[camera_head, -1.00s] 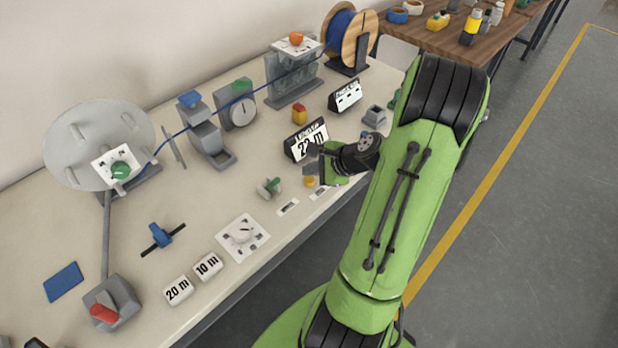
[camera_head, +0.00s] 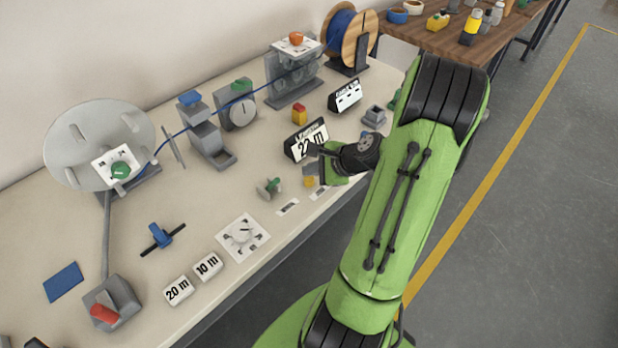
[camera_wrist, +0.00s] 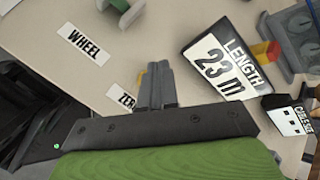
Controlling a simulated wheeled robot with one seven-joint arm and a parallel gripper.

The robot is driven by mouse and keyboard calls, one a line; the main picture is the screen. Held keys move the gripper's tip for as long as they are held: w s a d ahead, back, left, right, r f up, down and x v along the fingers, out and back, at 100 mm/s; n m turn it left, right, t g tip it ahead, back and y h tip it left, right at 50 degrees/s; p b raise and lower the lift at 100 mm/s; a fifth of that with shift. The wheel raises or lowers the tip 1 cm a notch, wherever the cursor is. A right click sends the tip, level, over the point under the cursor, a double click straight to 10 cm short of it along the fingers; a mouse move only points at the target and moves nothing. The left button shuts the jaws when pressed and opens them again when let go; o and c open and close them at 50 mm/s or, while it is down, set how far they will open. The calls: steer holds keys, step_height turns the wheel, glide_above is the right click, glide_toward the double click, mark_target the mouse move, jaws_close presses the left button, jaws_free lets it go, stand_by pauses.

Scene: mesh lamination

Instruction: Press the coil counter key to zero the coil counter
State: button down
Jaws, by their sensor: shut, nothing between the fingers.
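The coil counter (camera_head: 307,140) is a dark wedge with a white face; in the wrist view (camera_wrist: 222,68) it reads "LENGTH 23 m". The yellow key (camera_head: 309,181) sits on the bench in front of it.
A "WHEEL" label (camera_wrist: 84,44) and a green-knobbed part (camera_head: 268,187) lie left of the key. A red-and-yellow block (camera_head: 299,114) and a second display (camera_head: 345,96) stand behind. A white dial plate (camera_head: 243,237) lies nearer. The bench's front edge runs close by.

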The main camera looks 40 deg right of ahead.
mark_target(312, 181)
steer(key=shift+f, duration=0.4)
steer(key=shift+f+b, duration=0.55)
steer(key=shift+b, duration=0.05)
stand_by(0.6)
stand_by(0.3)
steer(key=shift+r+p, duration=0.95)
steer(key=shift+r, duration=0.05)
step_height(312, 181, up, 5)
steer(key=p, duration=0.5)
steer(key=shift+r, duration=0.1)
